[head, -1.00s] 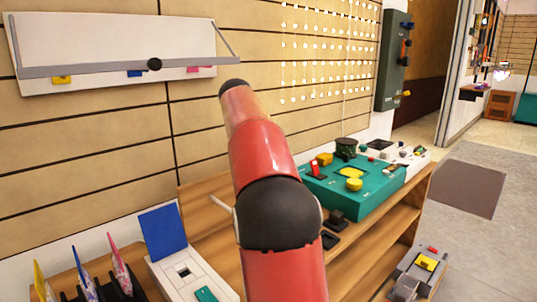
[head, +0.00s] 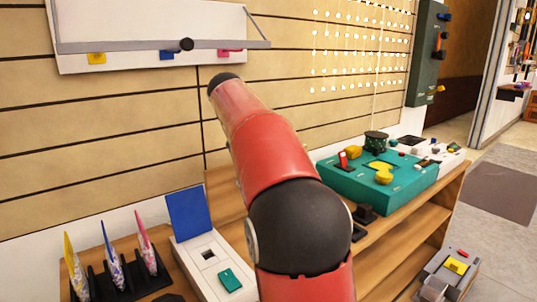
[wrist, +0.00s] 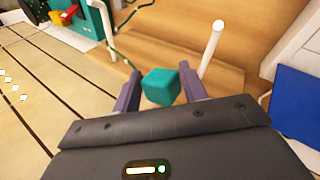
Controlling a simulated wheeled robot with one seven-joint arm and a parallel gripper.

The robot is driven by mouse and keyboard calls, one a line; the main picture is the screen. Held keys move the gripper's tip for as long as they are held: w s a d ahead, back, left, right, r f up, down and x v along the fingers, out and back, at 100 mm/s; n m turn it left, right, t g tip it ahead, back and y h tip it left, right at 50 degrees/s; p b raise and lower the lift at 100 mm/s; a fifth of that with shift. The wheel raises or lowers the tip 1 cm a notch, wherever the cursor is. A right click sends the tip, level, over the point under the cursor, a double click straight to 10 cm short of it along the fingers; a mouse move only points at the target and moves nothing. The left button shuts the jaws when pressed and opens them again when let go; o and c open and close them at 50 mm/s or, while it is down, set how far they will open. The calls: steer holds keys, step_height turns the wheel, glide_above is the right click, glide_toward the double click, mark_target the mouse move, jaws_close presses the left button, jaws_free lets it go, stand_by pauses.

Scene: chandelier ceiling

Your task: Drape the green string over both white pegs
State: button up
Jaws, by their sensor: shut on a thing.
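In the wrist view my gripper (wrist: 160,90) is shut on a teal-green cube (wrist: 161,86), one purple finger on each side. A thin green string (wrist: 121,57) runs from the cube up and left towards the left white peg (wrist: 103,22). It passes close to that peg; I cannot tell whether it rests on it. The right white peg (wrist: 211,48) stands tilted just beyond the cube and right finger, with no string seen on it. In the head view my arm hides the gripper, string and pegs.
A wooden shelf (head: 418,227) carries a teal box (head: 350,184) on the right. A white box with a blue panel (head: 189,214) and a black rack (head: 151,278) of colourful upright pieces stand at the lower left. A slatted wall (head: 130,130) rises behind.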

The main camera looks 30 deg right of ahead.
steer(key=s+a+f, duration=0.1)
steer(key=a, duration=0.7)
steer(key=s+a+f+b, duration=0.2)
steer(key=s+f+b, duration=0.2)
steer(key=f+b, duration=0.3)
steer(key=shift+s+a+f+b, duration=0.3)
steer(key=shift+s+f+b, duration=0.1)
steer(key=shift+b, duration=0.1)
stand_by(0.8)
